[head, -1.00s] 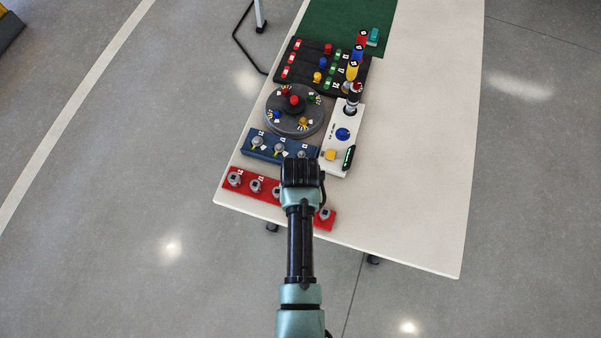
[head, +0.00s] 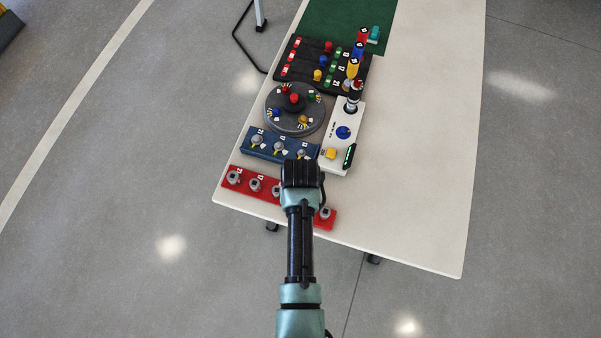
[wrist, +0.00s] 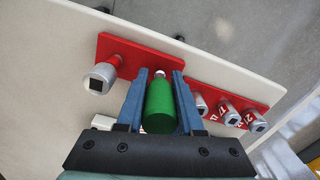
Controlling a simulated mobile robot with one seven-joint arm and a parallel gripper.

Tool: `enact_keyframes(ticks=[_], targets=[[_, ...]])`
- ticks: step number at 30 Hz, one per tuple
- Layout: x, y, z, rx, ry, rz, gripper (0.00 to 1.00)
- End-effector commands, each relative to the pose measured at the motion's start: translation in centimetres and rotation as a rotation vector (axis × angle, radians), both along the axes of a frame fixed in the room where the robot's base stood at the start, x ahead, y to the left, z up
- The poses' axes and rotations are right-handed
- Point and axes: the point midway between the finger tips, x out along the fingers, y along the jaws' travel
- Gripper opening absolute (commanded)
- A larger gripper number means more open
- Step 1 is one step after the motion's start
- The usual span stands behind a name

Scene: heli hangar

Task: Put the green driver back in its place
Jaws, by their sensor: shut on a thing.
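The green driver (wrist: 160,105) is between the two blue fingers of my gripper (wrist: 160,76) in the wrist view, its thick handle toward the camera. A short pale part shows at its far end, over the red rack (wrist: 122,48). I cannot tell whether the tip is in the rack or above it. In the head view my gripper (head: 301,172) is over the near-left part of the table and hides the driver and part of the red rack (head: 243,184). Several silver-grey pieces (wrist: 99,79) stand in the rack on both sides of the driver.
A blue rack (head: 270,150) lies just behind the red one. Beyond are a round grey turntable (head: 272,112), a white panel with a joystick (head: 338,160) and a black board (head: 304,64). The right side of the white table (head: 420,160) is clear.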

Motion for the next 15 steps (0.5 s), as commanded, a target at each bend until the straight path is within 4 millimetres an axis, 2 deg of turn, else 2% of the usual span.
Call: enact_keyframes(ticks=[8,9,14,15], targets=[[0.04,0.0,-0.08,0.0,-0.001,0.0,0.0],[0.04,0.0,-0.08,0.0,-0.001,0.0,0.41],[0.03,0.0,-0.08,0.0,-0.001,0.0,0.7],[0.03,0.0,-0.08,0.0,-0.001,0.0,0.71]])
